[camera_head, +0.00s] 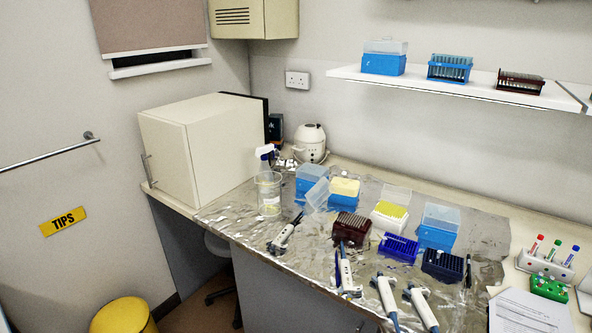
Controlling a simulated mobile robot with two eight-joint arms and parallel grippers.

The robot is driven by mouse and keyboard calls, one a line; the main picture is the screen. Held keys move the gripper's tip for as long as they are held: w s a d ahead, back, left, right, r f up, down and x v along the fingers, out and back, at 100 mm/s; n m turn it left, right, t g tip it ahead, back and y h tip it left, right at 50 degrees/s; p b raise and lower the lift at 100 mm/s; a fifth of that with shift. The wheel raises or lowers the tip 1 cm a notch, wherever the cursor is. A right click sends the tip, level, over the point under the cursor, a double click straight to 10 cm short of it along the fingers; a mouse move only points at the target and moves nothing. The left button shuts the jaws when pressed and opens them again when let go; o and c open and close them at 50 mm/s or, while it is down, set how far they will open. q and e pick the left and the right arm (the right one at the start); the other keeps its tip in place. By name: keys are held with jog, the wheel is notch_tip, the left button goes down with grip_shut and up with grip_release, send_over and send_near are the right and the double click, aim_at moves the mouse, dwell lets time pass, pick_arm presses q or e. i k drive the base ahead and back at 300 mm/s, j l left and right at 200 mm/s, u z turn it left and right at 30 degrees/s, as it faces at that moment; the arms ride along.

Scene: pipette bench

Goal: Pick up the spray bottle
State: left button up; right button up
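What looks like the spray bottle (265,152) stands at the back left of the foil-covered bench, near the cream cabinet. Its white and dark blue spray head shows above the rim of a clear beaker (269,197). The rest of the bottle is hard to make out behind or through the beaker; I cannot tell which. Neither of my grippers is in view.
Several pipettes (386,297) lie along the bench front. Tip boxes and racks (352,228) fill the middle. A cream cabinet (190,150) stands left, a small white centrifuge (311,143) behind. Tube racks (545,258) and paper (528,312) lie right.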

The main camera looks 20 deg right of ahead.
aim_at(261, 150)
jog(key=i+j+z, duration=0.15)
jog(key=z, duration=0.25)
jog(key=i+j+z, duration=0.4)
jog(key=j+z, duration=0.15)
jog(key=z, duration=0.2)
jog(key=i+j+z, duration=0.25)
jog(key=j+z, duration=0.25)
jog(key=j, duration=0.2)
jog(key=i+j+z, duration=0.1)
jog(key=j+z, duration=0.15)
jog(key=j, duration=0.15)
jog(key=j+z, duration=0.25)
jog(key=i+j, duration=0.05)
jog(key=j, duration=0.1)
